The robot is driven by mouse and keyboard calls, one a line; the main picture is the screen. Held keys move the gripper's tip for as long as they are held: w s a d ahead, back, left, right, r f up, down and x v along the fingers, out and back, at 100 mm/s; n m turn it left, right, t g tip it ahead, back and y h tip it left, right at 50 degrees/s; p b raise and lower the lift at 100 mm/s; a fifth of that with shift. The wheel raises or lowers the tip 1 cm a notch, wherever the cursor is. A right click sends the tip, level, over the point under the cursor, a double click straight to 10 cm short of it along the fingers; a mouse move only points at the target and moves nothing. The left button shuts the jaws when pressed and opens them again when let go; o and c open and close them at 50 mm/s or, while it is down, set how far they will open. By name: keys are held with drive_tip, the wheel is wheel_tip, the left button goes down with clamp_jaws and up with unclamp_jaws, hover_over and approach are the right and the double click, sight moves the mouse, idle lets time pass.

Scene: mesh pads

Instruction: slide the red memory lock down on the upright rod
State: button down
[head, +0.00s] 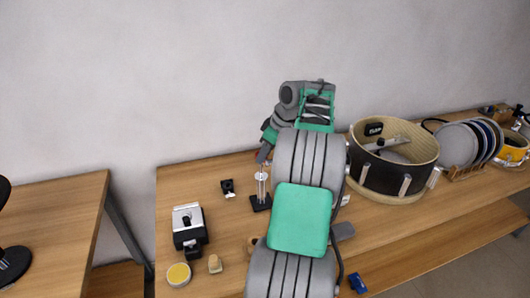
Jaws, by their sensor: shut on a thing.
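The upright rod (262,184) is pale and thin and stands on a small black base (261,204) near the middle of the table. My gripper (263,155) is at the top of the rod, seen small and partly covered by my own arm. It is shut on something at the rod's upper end. The red memory lock cannot be made out; the fingers hide it or it is too small to see. Whether it sits around the rod cannot be told from here.
A round drum (370,185) stands right of my arm, with a plate rack (466,173) beyond it. A small black block (228,188) lies left of the rod. A silver-black device (188,226), a yellow-topped tin (179,275) and a cork (215,264) are at the front left.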

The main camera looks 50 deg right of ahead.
sight(263, 172)
drive_tip(key=shift+f+b, duration=2.6)
drive_tip(key=shift+f, duration=0.8)
drive_tip(key=c, duration=0.9)
unclamp_jaws()
drive_tip(key=p+v, duration=0.2)
drive_tip(key=v, duration=0.6)
drive_tip(key=shift+f, duration=0.15)
